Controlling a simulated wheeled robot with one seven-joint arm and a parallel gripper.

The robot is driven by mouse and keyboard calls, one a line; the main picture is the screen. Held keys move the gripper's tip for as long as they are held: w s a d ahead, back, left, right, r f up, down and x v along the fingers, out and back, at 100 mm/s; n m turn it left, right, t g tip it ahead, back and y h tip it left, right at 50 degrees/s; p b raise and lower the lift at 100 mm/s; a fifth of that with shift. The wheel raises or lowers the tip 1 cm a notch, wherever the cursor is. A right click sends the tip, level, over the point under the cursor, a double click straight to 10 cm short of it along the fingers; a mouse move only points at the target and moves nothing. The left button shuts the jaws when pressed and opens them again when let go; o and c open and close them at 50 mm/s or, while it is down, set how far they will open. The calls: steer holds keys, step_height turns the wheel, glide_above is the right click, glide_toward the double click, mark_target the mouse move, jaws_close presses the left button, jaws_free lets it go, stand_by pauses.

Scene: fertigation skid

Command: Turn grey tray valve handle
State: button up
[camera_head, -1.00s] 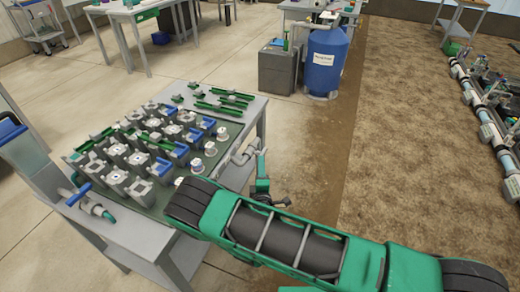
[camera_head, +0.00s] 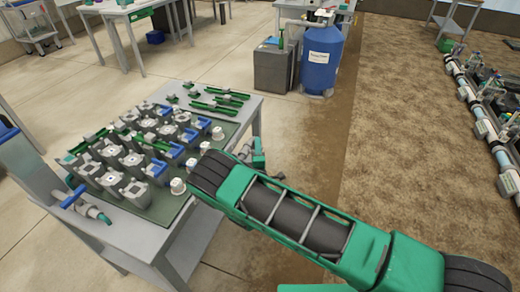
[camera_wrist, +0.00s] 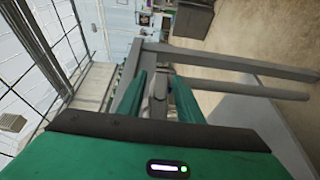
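A grey valve with a pipe-like body (camera_head: 245,150) sticks out at the right edge of the grey work table, partly behind my arm. My gripper (camera_head: 258,158) is beside it at that edge, mostly hidden by my green arm link. In the wrist view my gripper (camera_wrist: 158,100) shows two green fingers standing apart. A grey piece (camera_wrist: 158,84) shows between the fingers, apparently part of the valve. Whether the fingers touch it I cannot tell.
The table (camera_head: 185,240) carries a dark green tray with several grey and blue fittings. A blue-handled valve (camera_head: 75,197) sits at its left front edge. A blue tank (camera_head: 322,60) and grey box (camera_head: 274,68) stand behind. Floor right of the table is clear.

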jaws_close()
steer(key=shift+d, duration=0.45)
steer(key=s+f+m+g+y, duration=0.1)
steer(key=g, duration=0.4)
steer(key=s+a+f+m+g+y, duration=0.1)
steer(key=g, duration=0.4)
steer(key=s+a+f+m+g+y, duration=0.1)
steer(key=m+g, duration=0.1)
steer(key=g, duration=0.3)
steer(key=shift+s+a+f+g, duration=0.2)
steer(key=shift+s+g, duration=0.05)
steer(key=shift+g, duration=0.15)
steer(key=shift+s+f, duration=0.1)
steer(key=shift+s, duration=0.05)
